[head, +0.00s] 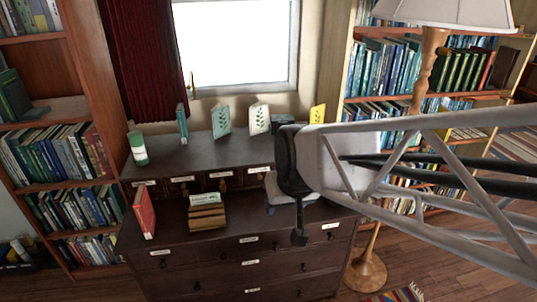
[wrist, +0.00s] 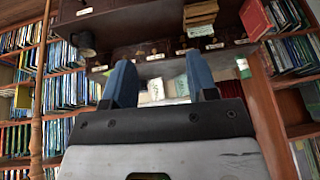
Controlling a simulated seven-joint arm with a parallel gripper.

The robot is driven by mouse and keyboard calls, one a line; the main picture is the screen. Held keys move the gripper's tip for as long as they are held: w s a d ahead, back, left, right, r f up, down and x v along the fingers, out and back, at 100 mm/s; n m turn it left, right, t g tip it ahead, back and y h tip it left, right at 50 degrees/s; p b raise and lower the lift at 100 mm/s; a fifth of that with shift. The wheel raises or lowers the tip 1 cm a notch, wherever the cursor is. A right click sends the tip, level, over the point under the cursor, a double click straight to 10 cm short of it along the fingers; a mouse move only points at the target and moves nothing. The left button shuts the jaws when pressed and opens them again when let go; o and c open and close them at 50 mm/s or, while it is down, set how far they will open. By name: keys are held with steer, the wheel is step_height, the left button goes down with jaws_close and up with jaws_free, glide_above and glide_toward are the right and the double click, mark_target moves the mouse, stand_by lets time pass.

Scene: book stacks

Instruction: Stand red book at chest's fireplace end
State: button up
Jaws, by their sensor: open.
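The red book (head: 144,213) stands upright, slightly leaning, on the lower front top of the dark wooden chest (head: 190,255), at its left end. In the wrist view, which sees the chest turned over, the red book (wrist: 255,18) is at the upper right. My gripper (head: 300,237) hangs over the right part of the chest, well to the right of the red book. In the wrist view my gripper (wrist: 161,85) has its two blue fingers wide apart with nothing held between them. No fireplace can be made out in either view.
A stack of tan books (head: 207,212) lies right of the red book. The raised back shelf carries a green-and-white cylinder (head: 138,148) and several upright thin books, including a yellow one (head: 317,114). A dark mug (wrist: 85,42) shows in the wrist view. A floor lamp (head: 430,60) stands right.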

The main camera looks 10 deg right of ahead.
steer(key=s+d+r+g+h, duration=0.1)
steer(key=s+d, duration=0.4)
steer(key=s, duration=0.5)
steer(key=shift+d+m+g, duration=0.2)
steer(key=shift+m+g, duration=0.2)
steer(key=shift+g, duration=0.1)
stand_by(0.4)
